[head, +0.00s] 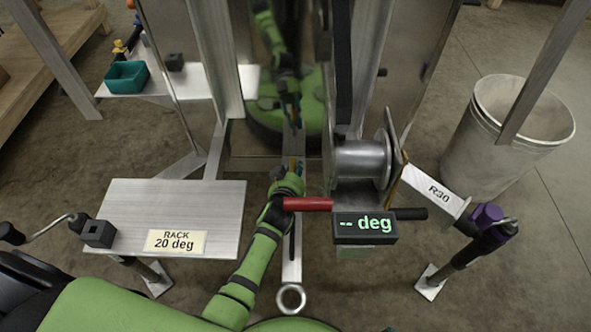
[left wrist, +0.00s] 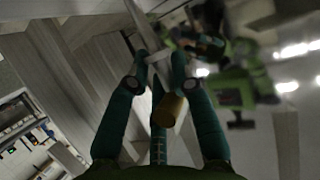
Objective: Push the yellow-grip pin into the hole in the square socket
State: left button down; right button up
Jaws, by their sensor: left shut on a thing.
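My left arm reaches in from the lower left of the head view. Its gripper (head: 295,168) is beside the upright metal panel, above the silver bar. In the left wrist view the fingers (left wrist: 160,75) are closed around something. A dull yellow cylinder, which looks like the grip of the pin (left wrist: 169,110), shows between them; the pin's far end is not clear. A dark square block with a dark hole (head: 98,233), possibly the square socket, sits on the left plate. I cannot tell whether the pin touches anything. My right gripper is not in view.
The "RACK 20 deg" plate (head: 205,200) is mostly bare. A bin (head: 490,135) stands far right.

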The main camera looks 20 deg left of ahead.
pick_arm(q)
jog(key=shift+f+b, duration=0.45)
jog(key=shift+f, duration=0.05)
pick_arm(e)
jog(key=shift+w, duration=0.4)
pick_arm(q)
jog(key=shift+f, duration=0.15)
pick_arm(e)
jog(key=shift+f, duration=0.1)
pick_arm(q)
jog(key=shift+f+b, duration=0.3)
jog(key=shift+b, duration=0.05)
jog(key=shift+f, duration=0.2)
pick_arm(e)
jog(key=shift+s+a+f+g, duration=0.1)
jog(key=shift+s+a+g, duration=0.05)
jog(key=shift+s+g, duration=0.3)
pick_arm(q)
jog(key=shift+f+b, duration=0.6)
jog(key=shift+b, duration=0.1)
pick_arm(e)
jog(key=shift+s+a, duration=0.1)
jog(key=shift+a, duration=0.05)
pick_arm(q)
jog(key=shift+f+b, duration=0.3)
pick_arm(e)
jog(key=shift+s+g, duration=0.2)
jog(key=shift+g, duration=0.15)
